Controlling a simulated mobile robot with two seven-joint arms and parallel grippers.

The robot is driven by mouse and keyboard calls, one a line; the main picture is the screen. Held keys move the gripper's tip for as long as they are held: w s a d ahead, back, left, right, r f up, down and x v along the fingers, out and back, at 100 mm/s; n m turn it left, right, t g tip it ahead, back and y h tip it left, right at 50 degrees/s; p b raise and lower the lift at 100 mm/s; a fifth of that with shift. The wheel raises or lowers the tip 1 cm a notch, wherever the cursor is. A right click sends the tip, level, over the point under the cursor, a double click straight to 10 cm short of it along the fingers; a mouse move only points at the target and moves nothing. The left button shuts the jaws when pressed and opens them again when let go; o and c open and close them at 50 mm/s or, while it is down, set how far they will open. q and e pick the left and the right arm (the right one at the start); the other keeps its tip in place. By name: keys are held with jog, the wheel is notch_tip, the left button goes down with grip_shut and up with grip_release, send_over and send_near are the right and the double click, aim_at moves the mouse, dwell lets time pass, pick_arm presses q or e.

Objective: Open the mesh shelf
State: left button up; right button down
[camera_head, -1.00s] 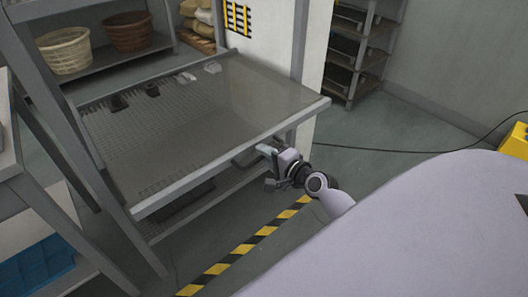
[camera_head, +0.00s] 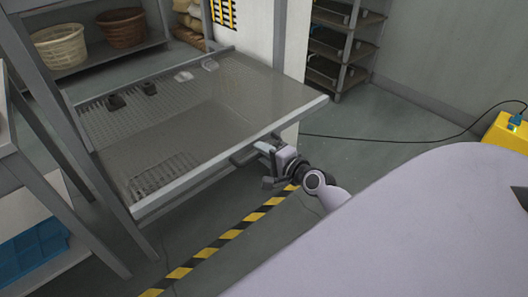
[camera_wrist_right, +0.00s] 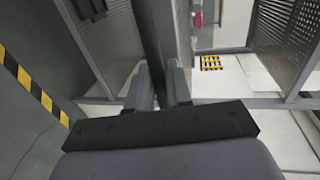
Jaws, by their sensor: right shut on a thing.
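The mesh shelf (camera_head: 205,125) is a wide grey pull-out tray with a pale front rail, standing out from its frame in the head view. A dark bar handle (camera_head: 240,159) sits under the front rail. My right gripper (camera_head: 265,151) is at this handle, right of the rail's middle. In the right wrist view its two fingers (camera_wrist_right: 158,88) are on either side of a dark bar (camera_wrist_right: 150,35), shut on it. The exact finger contact is partly hidden. My left gripper is not in view.
Grey frame posts stand at left, near a blue crate (camera_head: 32,252). Yellow-black tape (camera_head: 225,237) marks the open floor. A yellow box (camera_head: 508,134) with a cable is at right.

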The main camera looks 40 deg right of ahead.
jog(key=c, duration=1.2)
grip_release()
jog(key=shift+p+v, duration=0.3)
jog(key=shift+v, duration=3.3)
jog(key=s+a+n+g+p, duration=0.1)
jog(key=s+a+n+p, duration=0.2)
jog(key=s+a+n, duration=0.2)
jog(key=s+a+n+g+p, duration=0.2)
jog(key=s+a+n+p, duration=0.2)
jog(key=n, duration=0.4)
jog(key=s+a+n+g+y+p, duration=0.1)
jog(key=s+a+n+g+p, duration=0.1)
jog(key=s+a+n+p, duration=0.2)
jog(key=shift+s+a+f+n, duration=0.2)
jog(key=shift+s+a+n, duration=0.25)
jog(key=shift+a+n, duration=0.2)
jog(key=shift+s+a+f+n, duration=0.2)
jog(key=shift+s+a+n, duration=0.25)
jog(key=shift+a+n, duration=0.15)
